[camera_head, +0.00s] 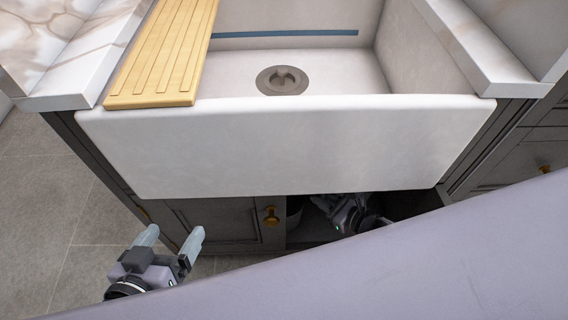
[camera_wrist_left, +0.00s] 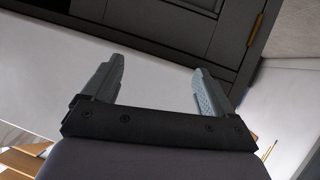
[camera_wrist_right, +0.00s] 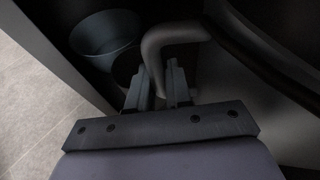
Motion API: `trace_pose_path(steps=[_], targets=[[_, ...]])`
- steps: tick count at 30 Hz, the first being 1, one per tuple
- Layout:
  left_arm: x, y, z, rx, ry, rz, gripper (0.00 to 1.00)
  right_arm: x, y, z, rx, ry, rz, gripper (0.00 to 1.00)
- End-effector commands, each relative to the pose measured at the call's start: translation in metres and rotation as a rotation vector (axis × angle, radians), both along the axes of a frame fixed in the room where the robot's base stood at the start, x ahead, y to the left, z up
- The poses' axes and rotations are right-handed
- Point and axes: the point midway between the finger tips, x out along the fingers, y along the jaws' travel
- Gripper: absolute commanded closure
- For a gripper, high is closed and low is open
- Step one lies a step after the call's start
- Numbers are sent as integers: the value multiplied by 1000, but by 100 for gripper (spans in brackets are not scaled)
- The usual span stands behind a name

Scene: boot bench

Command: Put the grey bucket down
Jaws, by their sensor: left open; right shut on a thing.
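The grey bucket (camera_wrist_right: 88,40) shows in the right wrist view at the upper left, inside the dark cabinet, with its open top in sight. A sliver of a pale grey thing, probably this bucket, shows in the head view (camera_head: 293,213) beside the cabinet door. My right gripper (camera_wrist_right: 160,75) is inside the cabinet, just right of the bucket, its fingers close together; the grip point is dark and partly hidden. It also shows in the head view (camera_head: 347,213). My left gripper (camera_head: 170,236) is open and empty in front of the cabinet's left side; its spread fingers show in the left wrist view (camera_wrist_left: 155,80).
A curved grey pipe (camera_wrist_right: 160,42) hangs right by the right fingertips. The white sink (camera_head: 285,150) overhangs the cabinet opening. A cabinet door (camera_head: 225,222) with a brass knob (camera_head: 271,216) stands left of the opening. A wooden board (camera_head: 165,50) lies over the sink's left side.

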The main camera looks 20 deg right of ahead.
Motion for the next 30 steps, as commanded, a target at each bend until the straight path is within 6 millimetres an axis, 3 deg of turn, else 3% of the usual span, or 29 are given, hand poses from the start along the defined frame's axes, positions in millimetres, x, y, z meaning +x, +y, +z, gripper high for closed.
trace_pose_path(steps=[7, 17, 23, 30], targets=[[3, -7, -4, -43, -1, -11, 13, 0, 0, -4, -18, -15, -18, 100], [9, -31, -12, -191, 6, -58, 13, 1, 0, -53, -19, -16, -19, 100], [7, -26, -11, -170, -24, -54, 13, 0, 0, -64, -18, -15, -18, 100], [6, -16, -15, -114, -100, -43, 13, 0, 0, -92, -16, -14, -17, 100]])
